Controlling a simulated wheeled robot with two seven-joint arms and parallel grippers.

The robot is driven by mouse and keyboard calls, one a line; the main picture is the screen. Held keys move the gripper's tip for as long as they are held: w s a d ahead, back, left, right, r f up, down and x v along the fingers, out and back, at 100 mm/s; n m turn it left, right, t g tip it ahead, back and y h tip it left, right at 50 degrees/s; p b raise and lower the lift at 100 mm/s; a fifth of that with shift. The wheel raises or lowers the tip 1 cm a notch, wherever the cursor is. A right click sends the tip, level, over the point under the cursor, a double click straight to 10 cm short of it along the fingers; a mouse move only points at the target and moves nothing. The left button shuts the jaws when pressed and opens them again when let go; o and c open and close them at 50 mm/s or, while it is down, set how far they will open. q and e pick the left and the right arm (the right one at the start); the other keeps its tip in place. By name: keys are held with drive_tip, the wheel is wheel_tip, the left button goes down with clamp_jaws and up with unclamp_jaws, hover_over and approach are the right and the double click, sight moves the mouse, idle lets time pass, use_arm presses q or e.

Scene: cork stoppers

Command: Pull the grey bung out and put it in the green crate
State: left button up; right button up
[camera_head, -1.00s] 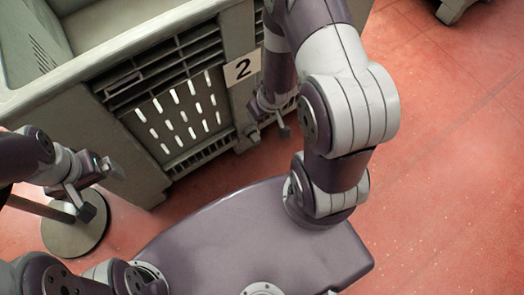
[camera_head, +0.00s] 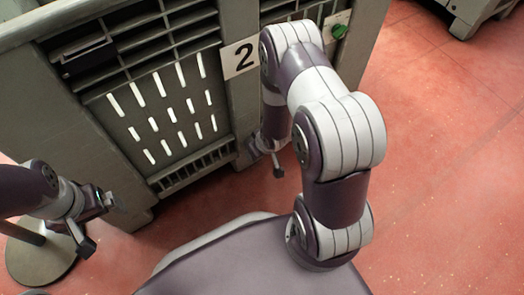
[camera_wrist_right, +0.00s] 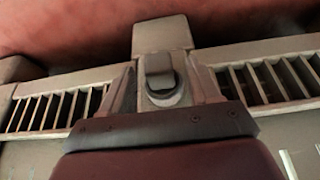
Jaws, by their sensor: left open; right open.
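The grey bung (camera_wrist_right: 160,75) shows in the right wrist view as a dark grey cap in a paler ring, low on the big grey-green bin marked 2 (camera_head: 207,22). My right gripper (camera_head: 264,160) is open and low at the bin's front in the head view. In the right wrist view the bung appears between its fingers, and I cannot tell whether they touch it. My left gripper (camera_head: 97,222) is open and empty at the left, in front of the bin. I see no clearly green crate.
A green bung (camera_head: 339,31) sits on the bin's right part, beside my right arm. A round-based stand (camera_head: 40,262) is at the lower left. Another grey bin (camera_head: 468,14) is at the top right. The red floor (camera_head: 445,150) at the right is clear.

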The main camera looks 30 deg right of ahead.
drive_tip(key=c, duration=1)
drive_tip(key=shift+s, duration=0.25)
drive_tip(key=shift+c, duration=0.2)
drive_tip(key=shift+s+d+p, duration=0.2)
drive_tip(key=shift+s+p, duration=0.9)
drive_tip(key=shift+s, duration=1.4)
drive_tip(key=s+p, duration=0.1)
drive_tip(key=s, duration=0.3)
drive_tip(key=shift+d, duration=0.15)
